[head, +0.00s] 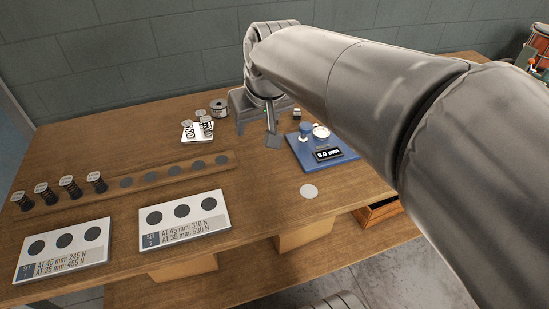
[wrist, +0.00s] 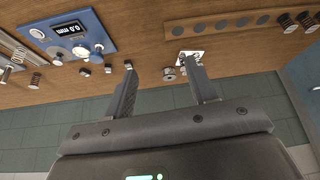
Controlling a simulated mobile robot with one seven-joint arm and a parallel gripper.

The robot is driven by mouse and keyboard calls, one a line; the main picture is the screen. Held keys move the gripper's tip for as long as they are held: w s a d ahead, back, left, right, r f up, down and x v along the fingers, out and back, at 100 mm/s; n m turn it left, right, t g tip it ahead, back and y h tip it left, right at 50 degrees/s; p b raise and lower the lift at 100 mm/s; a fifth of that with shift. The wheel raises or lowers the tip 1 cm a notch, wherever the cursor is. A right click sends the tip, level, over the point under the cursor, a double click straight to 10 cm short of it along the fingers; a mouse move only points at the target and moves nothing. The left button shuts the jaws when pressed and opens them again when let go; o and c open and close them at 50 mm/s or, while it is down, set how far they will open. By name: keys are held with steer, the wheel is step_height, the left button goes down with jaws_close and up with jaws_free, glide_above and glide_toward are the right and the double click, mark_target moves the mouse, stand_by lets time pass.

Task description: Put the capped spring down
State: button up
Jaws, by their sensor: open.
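Several capped dark springs stand upright in a row at the left of the wooden table; the rightmost capped spring (head: 96,182) shows clearly. Two also show at the upper right of the wrist view (wrist: 286,20). More springs with pale caps (head: 206,126) are on a small white card (head: 190,136) at the back; the card also shows in the wrist view (wrist: 190,54). My gripper (head: 256,134) is between this card and a blue gauge (head: 335,163). In the wrist view my gripper (wrist: 156,62) has its fingers apart, with nothing held between them.
A wooden strip (head: 160,176) with several dark round spots runs behind two white set cards (head: 62,262) (head: 186,232). The gauge reads 0.0 mm. A spool (head: 218,107) stands beside the small card. A pale disc (head: 309,191) lies near the front edge. Bare table surrounds it.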

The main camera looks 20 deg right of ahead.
steer(key=s+d+f+m, duration=0.1)
steer(key=s+f, duration=0.4)
steer(key=s, duration=0.8)
steer(key=shift+d+h, duration=0.3)
steer(key=shift+d, duration=0.05)
stand_by(0.3)
